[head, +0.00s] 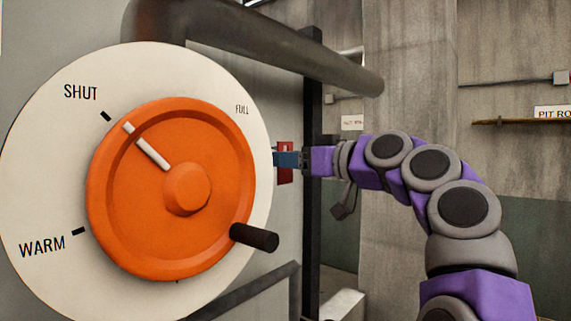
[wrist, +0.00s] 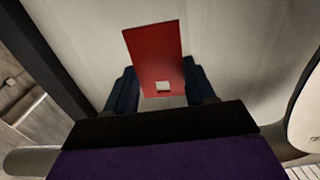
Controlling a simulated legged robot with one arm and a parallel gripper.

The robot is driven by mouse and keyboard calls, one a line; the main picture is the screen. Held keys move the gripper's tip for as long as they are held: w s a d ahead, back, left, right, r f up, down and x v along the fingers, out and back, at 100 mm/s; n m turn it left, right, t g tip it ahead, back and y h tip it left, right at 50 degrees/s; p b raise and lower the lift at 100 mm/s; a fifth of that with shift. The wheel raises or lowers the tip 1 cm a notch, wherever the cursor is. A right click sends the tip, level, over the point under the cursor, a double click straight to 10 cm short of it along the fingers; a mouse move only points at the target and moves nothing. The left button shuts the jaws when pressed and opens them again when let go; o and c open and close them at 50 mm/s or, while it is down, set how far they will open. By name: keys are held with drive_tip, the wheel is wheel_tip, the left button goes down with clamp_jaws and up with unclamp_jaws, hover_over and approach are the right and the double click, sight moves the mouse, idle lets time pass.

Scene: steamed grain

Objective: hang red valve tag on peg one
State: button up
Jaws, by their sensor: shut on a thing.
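The red valve tag (wrist: 153,55) is a flat red plate with a small pale square near its lower end in the wrist view. My gripper (wrist: 163,92) is shut on the tag, with a dark blue finger on each side of its lower part. In the head view the red tag (head: 285,148) shows at the tips of my gripper (head: 284,160), just right of the white dial's edge. The tag is partly hidden behind the blue fingers there. I cannot make out peg one in either view.
A large white dial (head: 45,190) with an orange wheel (head: 115,220) and black handle (head: 254,237) fills the left. A thick grey pipe (head: 270,50) crosses above. A dark post (head: 312,90) stands beside the gripper.

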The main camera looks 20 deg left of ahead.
drive_tip(key=shift+b+v, duration=0.65)
drive_tip(key=shift+v, duration=1.45)
